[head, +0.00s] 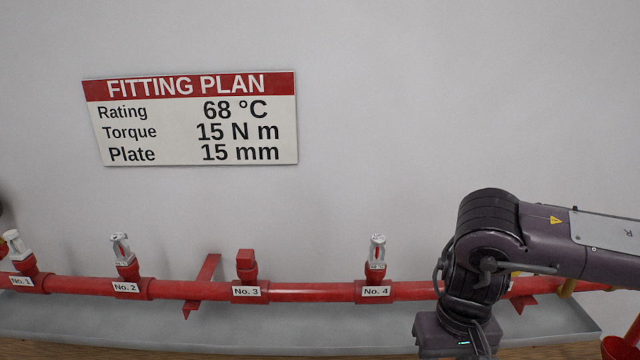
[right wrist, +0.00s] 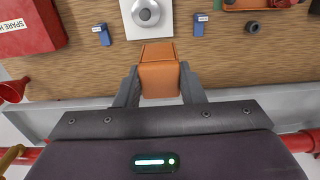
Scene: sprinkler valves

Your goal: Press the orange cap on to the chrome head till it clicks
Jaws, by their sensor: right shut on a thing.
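My right gripper (right wrist: 159,88) is shut on the orange cap (right wrist: 159,72), which sits between its two fingers in the right wrist view. In the head view the jaws are below the frame, so the cap is hidden there. Chrome heads stand on the red pipe: one at No. 1 (head: 15,243), one at No. 2 (head: 121,247) and one at No. 4 (head: 377,247). No. 3 (head: 246,259) bears a red plug. A round grey metal piece (right wrist: 146,13) on a white plate lies beyond the cap. My left gripper is not in view.
The red pipe (head: 320,290) runs along the wall above a grey tray (head: 300,325). My right arm hides part of the pipe right of No. 4. A red box (right wrist: 25,28) and small blue pieces (right wrist: 102,35) lie on the wooden bench (right wrist: 75,60). A sign (head: 197,118) hangs above.

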